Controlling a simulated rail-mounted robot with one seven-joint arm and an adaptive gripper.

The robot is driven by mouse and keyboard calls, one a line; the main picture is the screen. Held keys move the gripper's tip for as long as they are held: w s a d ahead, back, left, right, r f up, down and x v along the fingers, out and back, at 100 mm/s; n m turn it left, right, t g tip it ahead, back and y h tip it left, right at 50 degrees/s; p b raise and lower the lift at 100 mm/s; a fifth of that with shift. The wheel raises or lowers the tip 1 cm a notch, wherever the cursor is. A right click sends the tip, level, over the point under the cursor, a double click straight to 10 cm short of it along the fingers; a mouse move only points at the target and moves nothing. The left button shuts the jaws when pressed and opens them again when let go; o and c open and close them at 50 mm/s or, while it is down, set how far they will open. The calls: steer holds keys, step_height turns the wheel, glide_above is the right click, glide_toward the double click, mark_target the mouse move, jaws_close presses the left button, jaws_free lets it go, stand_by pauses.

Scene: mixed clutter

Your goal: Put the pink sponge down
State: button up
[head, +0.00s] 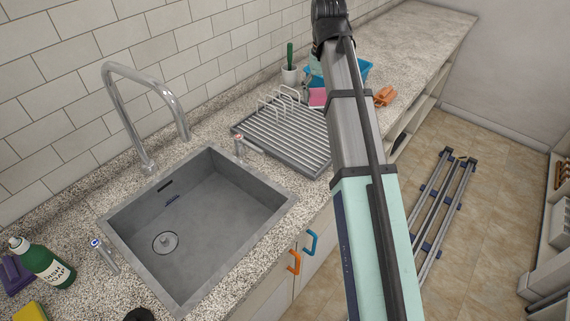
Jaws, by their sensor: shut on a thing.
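A small pink block (318,96), which looks like the pink sponge, shows beyond the drying rack, beside the blue bin (365,69). My arm partly covers both. I cannot tell whether the pink block rests on the counter, lies against the bin or is held. My arm rises from the bottom right to the top of the head view. My gripper's fingers are not seen.
A grey sink (222,198) with a tall faucet (143,84) fills the left counter. A ribbed drying rack (290,132) stands beyond it. A green soap bottle (50,265) and a yellow sponge (31,312) stand lower left. The far counter (425,35) is clear.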

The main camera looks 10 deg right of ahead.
steer(key=shift+s+a+f, duration=0.1)
steer(key=shift+s+a, duration=0.65)
steer(key=shift+a, duration=0.15)
steer(key=p, duration=0.4)
glide_above(312, 157)
steer(key=shift+g, duration=0.3)
step_height(312, 157, down, 15)
steer(key=shift+f, duration=2.4)
steer(key=shift+f, duration=0.1)
steer(key=o, duration=1.2)
step_height(312, 157, up, 12)
steer(key=b, duration=0.2)
